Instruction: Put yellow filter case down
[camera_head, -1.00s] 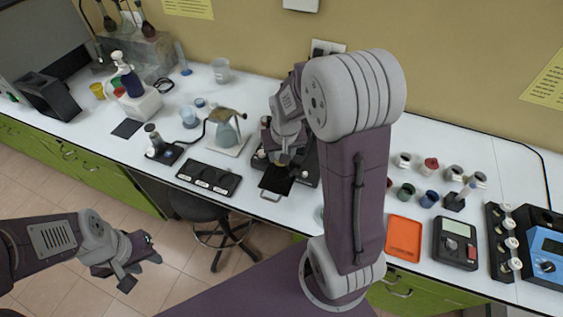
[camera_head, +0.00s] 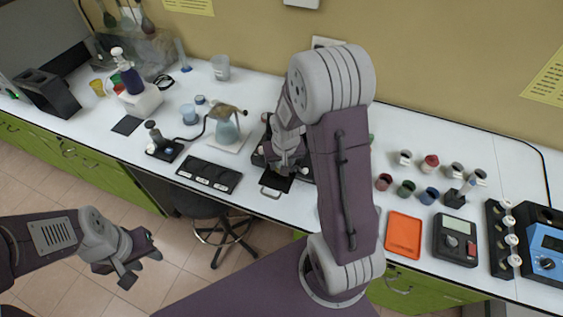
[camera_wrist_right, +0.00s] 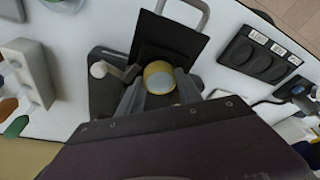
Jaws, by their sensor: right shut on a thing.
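The yellow filter case (camera_wrist_right: 159,76) is a short round piece with a yellow rim and a pale grey top. In the right wrist view it sits between the two fingers of my right gripper (camera_wrist_right: 160,88), which is shut on it. It is over the inner part of a black plate with a grey handle (camera_wrist_right: 165,38); I cannot tell whether it touches the plate. In the head view my right gripper (camera_head: 288,165) is above the black device and the case is hidden. My left gripper (camera_head: 137,266) hangs over the floor in front of the bench, its fingers apart and empty.
A black three-slot holder (camera_head: 209,174) and a glass flask (camera_head: 227,131) stand left of the device. An orange tray (camera_head: 404,235), a dark meter (camera_head: 456,240) and several small jars are to the right. A stool (camera_head: 222,233) stands in front of the bench.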

